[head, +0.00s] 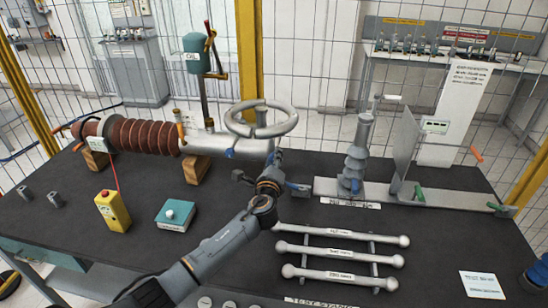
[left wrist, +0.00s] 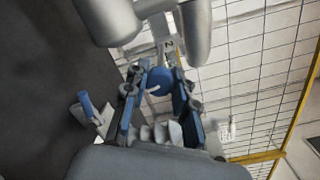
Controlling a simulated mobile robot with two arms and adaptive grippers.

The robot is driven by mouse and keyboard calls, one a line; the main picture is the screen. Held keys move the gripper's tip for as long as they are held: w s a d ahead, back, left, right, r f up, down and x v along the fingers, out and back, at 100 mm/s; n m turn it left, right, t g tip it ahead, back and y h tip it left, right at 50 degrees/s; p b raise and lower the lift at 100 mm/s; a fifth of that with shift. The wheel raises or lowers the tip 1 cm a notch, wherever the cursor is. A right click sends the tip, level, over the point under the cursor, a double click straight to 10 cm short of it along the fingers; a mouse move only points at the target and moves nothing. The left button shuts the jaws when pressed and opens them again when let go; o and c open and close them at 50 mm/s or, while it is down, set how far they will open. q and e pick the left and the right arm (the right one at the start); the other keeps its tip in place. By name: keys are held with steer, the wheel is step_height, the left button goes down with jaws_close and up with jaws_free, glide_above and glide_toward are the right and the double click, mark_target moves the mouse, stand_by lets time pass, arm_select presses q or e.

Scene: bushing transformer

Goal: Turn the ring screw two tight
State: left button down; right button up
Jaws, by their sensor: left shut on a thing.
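The grey metal ring (head: 286,127) sits at the right end of the horizontal bushing. My left gripper (head: 273,162) is just below the ring's right side, at the end of the bushing's grey tube. In the left wrist view, the blue fingers of my left gripper (left wrist: 160,95) are closed around a round blue screw head (left wrist: 160,80), beside a bracket marked "2" (left wrist: 168,47). The fingers hide part of the screw, and its thread is not visible. A second blue-handled screw (head: 231,153) shows left of the gripper.
The brown ribbed bushing (head: 140,136) rests on wooden blocks. A yellow control box (head: 113,211) and a teal box (head: 175,215) stand at front left. Several silver bars (head: 340,253) lie at front right. A grey insulator (head: 356,165) stands behind them.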

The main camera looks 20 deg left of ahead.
stand_by(0.4)
arm_select(q)
steer(key=c, duration=1)
jaws_free()
steer(key=shift+c, duration=0.2)
steer(key=v, duration=1.2)
steer(key=shift+f, duration=0.15)
